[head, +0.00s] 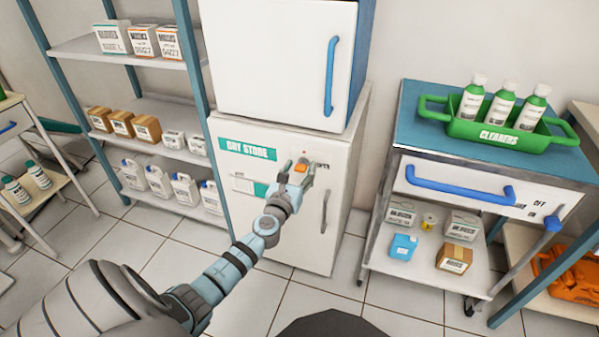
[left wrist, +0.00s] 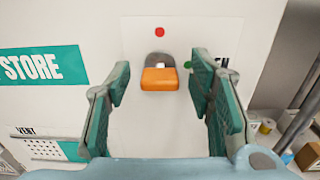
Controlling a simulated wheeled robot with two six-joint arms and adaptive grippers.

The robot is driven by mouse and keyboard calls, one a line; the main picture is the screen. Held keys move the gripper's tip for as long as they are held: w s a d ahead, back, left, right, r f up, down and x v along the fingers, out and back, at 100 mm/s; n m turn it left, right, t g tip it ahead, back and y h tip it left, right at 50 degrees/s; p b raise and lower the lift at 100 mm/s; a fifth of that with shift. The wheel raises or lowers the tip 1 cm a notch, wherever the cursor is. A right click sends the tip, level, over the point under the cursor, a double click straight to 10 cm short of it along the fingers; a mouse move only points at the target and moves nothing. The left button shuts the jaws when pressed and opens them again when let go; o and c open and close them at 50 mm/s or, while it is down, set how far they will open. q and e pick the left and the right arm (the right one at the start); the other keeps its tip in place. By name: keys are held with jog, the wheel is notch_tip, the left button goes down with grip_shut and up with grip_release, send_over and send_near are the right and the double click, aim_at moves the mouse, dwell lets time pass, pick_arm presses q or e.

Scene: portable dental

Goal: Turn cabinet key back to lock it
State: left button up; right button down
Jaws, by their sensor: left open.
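The cabinet (head: 285,210) is white and stands low, with a green "DRY STORE" label and a grey handle (head: 325,211). Its key has an orange head (left wrist: 160,79) and sits in a grey lock on the cabinet front; it also shows as a small orange spot in the head view (head: 300,167). A red dot is above the lock and a green dot to its right. The orange head lies level. My left gripper (head: 296,178) is open, its fingers on either side of the key in the left wrist view (left wrist: 160,95), apart from it. My right gripper is not visible.
A white upper cabinet (head: 270,60) with a blue handle stands on top. A shelf rack (head: 180,108) with boxes and jugs is on the left. A cart (head: 440,180) with a green cleaners caddy (head: 498,130) is on the right. Tiled floor is open in front.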

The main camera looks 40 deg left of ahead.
pick_arm(q)
grip_shut()
